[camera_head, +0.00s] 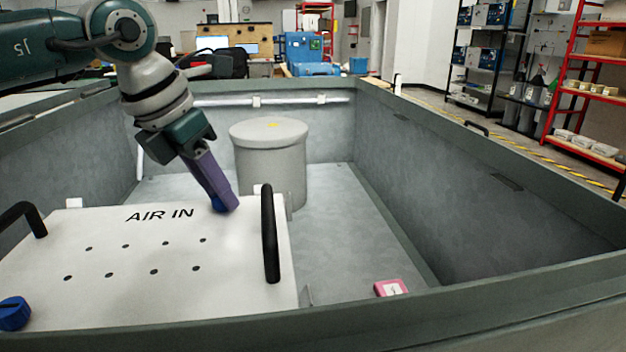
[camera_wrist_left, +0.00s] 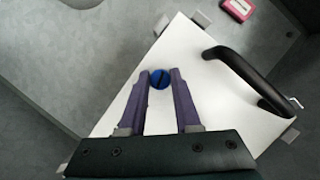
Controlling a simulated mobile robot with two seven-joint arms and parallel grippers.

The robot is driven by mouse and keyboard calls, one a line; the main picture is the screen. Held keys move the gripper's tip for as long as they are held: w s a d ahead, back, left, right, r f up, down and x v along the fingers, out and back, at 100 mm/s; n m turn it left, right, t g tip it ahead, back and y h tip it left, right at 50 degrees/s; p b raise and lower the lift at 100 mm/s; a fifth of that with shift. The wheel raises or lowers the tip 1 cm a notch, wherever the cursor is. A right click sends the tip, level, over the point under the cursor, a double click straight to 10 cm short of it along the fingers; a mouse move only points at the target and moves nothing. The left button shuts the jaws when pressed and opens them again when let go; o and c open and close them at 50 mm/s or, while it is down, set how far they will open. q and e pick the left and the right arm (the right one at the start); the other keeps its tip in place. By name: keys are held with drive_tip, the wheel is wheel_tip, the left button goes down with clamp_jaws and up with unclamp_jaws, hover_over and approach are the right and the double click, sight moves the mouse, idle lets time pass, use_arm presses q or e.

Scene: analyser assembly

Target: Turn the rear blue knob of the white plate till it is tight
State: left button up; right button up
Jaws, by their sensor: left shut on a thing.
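The white plate (camera_head: 130,255), marked AIR IN, lies at the left of the grey bin and has several small holes. The rear blue knob (camera_head: 217,204) is at its far right corner, partly hidden by my fingers. My left gripper (camera_head: 224,206) reaches down onto it with purple fingers. In the left wrist view the knob (camera_wrist_left: 160,79), with a dark slot, sits between the tips of my left gripper (camera_wrist_left: 160,75), which is shut on it. Another blue knob (camera_head: 14,313) is at the plate's near left corner. My right gripper is not in view.
Black handles stand up at the plate's right edge (camera_head: 270,235) and left edge (camera_head: 22,215). A grey lidded cylinder (camera_head: 268,165) stands behind the knob. A pink box (camera_head: 391,288) lies on the bin floor, which is otherwise clear at right. Bin walls (camera_head: 480,185) surround this.

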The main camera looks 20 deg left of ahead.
use_arm(q)
clamp_jaws()
drive_tip(key=shift+f+m+b, duration=0.15)
drive_tip(key=shift+m+b, duration=0.35)
drive_tip(key=shift+b, duration=0.1)
drive_tip(key=shift+m+h+b, duration=0.4)
drive_tip(key=shift+m+g+b, duration=0.3)
drive_tip(key=shift+m+b, duration=0.05)
drive_tip(key=shift+m, duration=0.55)
drive_tip(key=shift+r+h, duration=0.2)
drive_tip(key=shift+h, duration=0.1)
